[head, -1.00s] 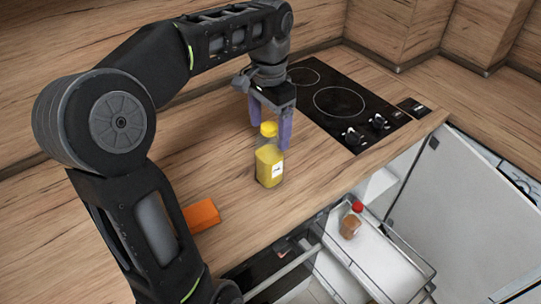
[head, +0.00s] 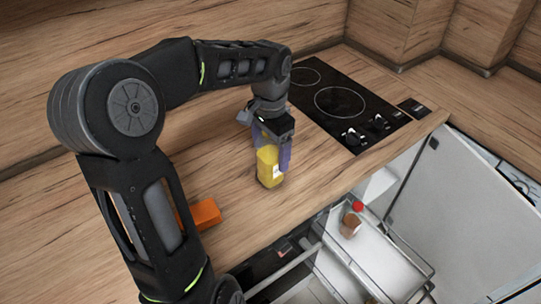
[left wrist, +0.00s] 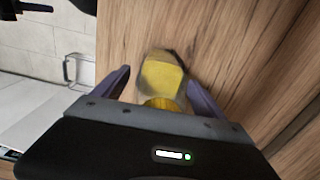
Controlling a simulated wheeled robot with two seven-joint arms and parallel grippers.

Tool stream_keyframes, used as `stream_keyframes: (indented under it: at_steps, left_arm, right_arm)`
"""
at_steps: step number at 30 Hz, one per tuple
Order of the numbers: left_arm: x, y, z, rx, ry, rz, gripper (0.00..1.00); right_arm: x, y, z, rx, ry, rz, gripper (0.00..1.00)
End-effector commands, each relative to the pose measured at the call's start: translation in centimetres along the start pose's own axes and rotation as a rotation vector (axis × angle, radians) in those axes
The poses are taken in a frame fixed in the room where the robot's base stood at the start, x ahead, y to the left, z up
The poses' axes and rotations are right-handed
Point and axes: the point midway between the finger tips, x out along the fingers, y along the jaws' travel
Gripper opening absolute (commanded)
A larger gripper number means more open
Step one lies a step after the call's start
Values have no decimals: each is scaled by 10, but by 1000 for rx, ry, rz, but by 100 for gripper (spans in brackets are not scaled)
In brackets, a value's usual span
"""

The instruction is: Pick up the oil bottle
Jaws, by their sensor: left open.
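The oil bottle (head: 268,168) is yellow with a pale label and stands upright on the wooden counter. In the head view my left gripper (head: 272,150) is over it from above, its purple fingers around the upper part, and the gripper hides the cap. In the left wrist view the bottle (left wrist: 162,78) lies between the two open fingers of my left gripper (left wrist: 160,88), with a gap on each side. My right gripper is not in view.
An orange block (head: 205,213) lies on the counter at the left. A black cooktop (head: 345,105) is at the back right. Below the front edge, an open drawer (head: 370,255) holds a red-capped jar (head: 351,222).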

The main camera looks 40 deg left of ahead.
Motion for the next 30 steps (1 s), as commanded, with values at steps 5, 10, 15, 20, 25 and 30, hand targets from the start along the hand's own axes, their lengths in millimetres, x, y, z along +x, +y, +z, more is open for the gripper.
stream_keyframes:
  at_steps: [5,10,15,20,25,30]
  left_arm:
    - [1,0,0,0,0,0,82]
    - [1,0,0,0,0,0,82]
    - [1,0,0,0,0,0,82]
    - [1,0,0,0,0,0,75]
    - [1,0,0,0,0,0,61]
    - [1,0,0,0,0,0,47]
  right_arm:
    - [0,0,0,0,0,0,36]
    - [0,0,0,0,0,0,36]
    - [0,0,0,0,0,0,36]
    - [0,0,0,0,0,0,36]
    - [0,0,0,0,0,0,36]
    - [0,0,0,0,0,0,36]
